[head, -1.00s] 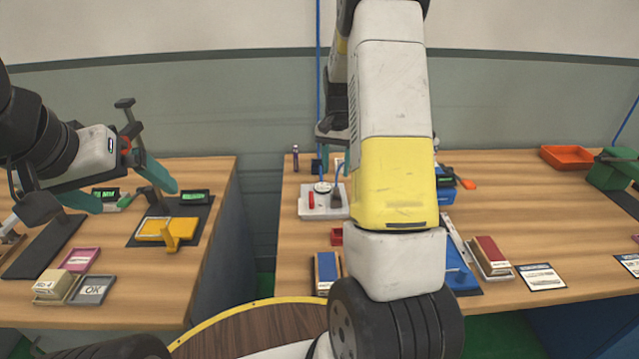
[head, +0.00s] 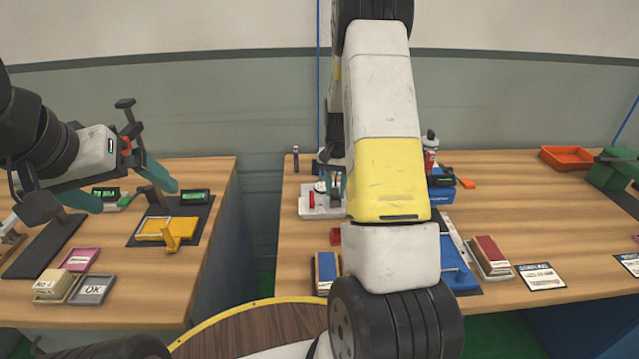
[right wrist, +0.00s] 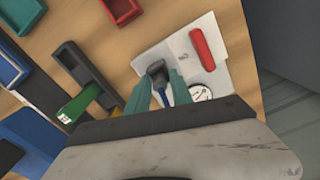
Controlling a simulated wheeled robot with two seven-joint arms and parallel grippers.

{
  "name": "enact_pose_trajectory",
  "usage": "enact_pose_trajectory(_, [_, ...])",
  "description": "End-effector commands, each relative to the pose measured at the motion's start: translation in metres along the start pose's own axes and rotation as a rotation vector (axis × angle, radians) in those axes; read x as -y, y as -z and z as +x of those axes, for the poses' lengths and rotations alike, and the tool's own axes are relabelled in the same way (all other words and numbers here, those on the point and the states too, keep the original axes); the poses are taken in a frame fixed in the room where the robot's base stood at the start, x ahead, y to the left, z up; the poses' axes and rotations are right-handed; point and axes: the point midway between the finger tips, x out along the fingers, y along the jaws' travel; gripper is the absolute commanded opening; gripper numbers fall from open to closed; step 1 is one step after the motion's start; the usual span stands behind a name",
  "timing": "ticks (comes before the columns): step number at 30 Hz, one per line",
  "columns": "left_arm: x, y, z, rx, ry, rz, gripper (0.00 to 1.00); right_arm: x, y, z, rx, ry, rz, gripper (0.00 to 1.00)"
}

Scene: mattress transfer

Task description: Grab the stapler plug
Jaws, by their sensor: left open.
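The plug (right wrist: 157,70) is dark, with a short blue cable (right wrist: 164,96), and sits at the white plate with the red bar and round gauge. My right gripper (right wrist: 160,76) has its teal fingers on either side of the plug; the view does not show clearly whether they press on it. In the head view my right gripper (head: 334,184) is low over the white plate (head: 318,210), partly hidden by my arm. My left gripper (head: 128,188) is open and empty, above the left table.
A red bar (right wrist: 201,48) and a gauge (right wrist: 200,93) lie close to the right fingers. A green-and-yellow item (right wrist: 82,103) and a dark tray (right wrist: 80,68) are to their left.

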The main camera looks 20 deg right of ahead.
Motion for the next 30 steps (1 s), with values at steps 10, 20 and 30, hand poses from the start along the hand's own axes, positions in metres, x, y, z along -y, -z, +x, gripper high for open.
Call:
enact_pose_trajectory(10, [0.0,0.0,0.0,0.0,0.0,0.0,1.0,0.0,0.0,-0.001,-0.001,0.0,0.0,0.0])
enact_pose_trajectory(20, [0.0,0.0,0.0,0.0,0.0,0.0,1.0,0.0,0.001,-0.011,-0.004,0.001,0.0,0.0])
enact_pose_trajectory(30, [0.0,0.0,0.0,0.0,0.0,0.0,1.0,-0.025,-0.019,-0.04,0.0,0.0,0.004,0.0])
